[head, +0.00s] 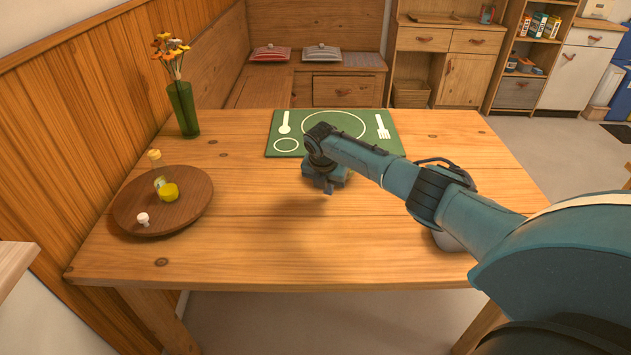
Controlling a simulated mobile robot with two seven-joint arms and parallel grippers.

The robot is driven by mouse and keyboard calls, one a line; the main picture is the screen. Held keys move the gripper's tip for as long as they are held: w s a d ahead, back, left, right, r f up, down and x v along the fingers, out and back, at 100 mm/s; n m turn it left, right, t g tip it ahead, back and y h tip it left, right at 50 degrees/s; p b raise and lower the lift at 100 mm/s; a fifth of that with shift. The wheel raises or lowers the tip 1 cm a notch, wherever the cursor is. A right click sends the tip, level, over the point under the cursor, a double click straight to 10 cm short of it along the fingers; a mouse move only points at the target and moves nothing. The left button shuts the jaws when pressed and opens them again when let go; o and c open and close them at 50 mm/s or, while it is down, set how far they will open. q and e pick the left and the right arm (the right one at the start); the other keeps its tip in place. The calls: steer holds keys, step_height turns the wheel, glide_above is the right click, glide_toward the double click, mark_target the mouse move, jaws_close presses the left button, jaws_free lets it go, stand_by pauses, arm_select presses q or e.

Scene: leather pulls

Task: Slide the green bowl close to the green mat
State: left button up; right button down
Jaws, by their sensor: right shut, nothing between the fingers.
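The green mat (274,147) lies flat at the far middle of the table, with a printed plate ring, spoon and fork. My right arm reaches in from the right. Its gripper (328,186) is shut and empty, low over the table just in front of the mat's near edge, and covers part of that edge. I cannot make out a green bowl; my right arm and gripper hide part of the table. A pale rounded thing (447,241) shows partly under my forearm, and I cannot tell what it is. My left gripper is not in view.
A round wooden tray (190,213) at the left holds a bottle with yellow contents (166,190) and a small white-topped item (143,219). A green vase (184,110) with flowers stands at the back left. The front middle of the table (290,255) is clear.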

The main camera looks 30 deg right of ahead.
steer(key=shift+s+a+r+p, duration=0.5)
steer(key=shift+a+r, duration=0.05)
steer(key=shift+a, duration=0.2)
steer(key=v, duration=0.9)
